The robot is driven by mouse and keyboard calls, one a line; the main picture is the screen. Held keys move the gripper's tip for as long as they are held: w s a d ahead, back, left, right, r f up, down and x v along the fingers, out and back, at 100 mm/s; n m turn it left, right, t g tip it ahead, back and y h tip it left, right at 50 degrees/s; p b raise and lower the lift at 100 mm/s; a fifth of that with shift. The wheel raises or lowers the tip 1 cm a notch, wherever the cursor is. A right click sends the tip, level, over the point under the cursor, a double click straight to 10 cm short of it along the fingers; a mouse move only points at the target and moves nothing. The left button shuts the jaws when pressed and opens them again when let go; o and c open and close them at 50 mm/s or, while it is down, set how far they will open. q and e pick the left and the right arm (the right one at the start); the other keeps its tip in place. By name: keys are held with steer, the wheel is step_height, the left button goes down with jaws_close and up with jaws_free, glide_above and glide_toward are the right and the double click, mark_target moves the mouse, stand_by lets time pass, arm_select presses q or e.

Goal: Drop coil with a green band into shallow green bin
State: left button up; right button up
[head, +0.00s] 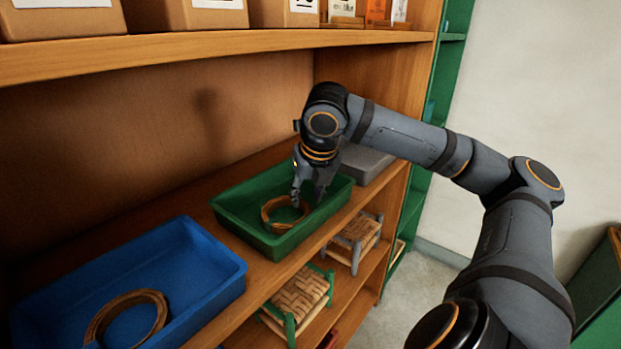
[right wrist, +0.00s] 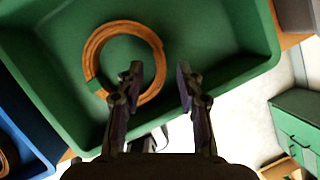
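The tan coil (head: 266,214) lies inside the shallow green bin (head: 240,231) on the shelf. In the right wrist view the coil (right wrist: 97,48) rests flat on the floor of the bin (right wrist: 215,35), and its green band (right wrist: 92,86) shows on its left side. My right gripper (head: 308,192) points down into the bin over the coil. Its fingers (right wrist: 160,76) are apart with nothing held between them; the left fingertip overlaps the coil's right side in that view. My left gripper is not in view.
A blue bin (head: 215,291) with another tan coil (head: 95,330) stands left of the green one. A grey bin (head: 370,165) stands behind right. Small woven stools (head: 300,293) are on the shelf below. Boxes (head: 65,20) line the shelf above.

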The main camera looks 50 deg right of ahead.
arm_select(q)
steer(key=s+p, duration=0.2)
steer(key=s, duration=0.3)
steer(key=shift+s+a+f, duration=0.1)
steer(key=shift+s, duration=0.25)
arm_select(e)
steer(key=v, duration=0.7)
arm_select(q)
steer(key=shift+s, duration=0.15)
arm_select(e)
steer(key=shift+s, duration=0.1)
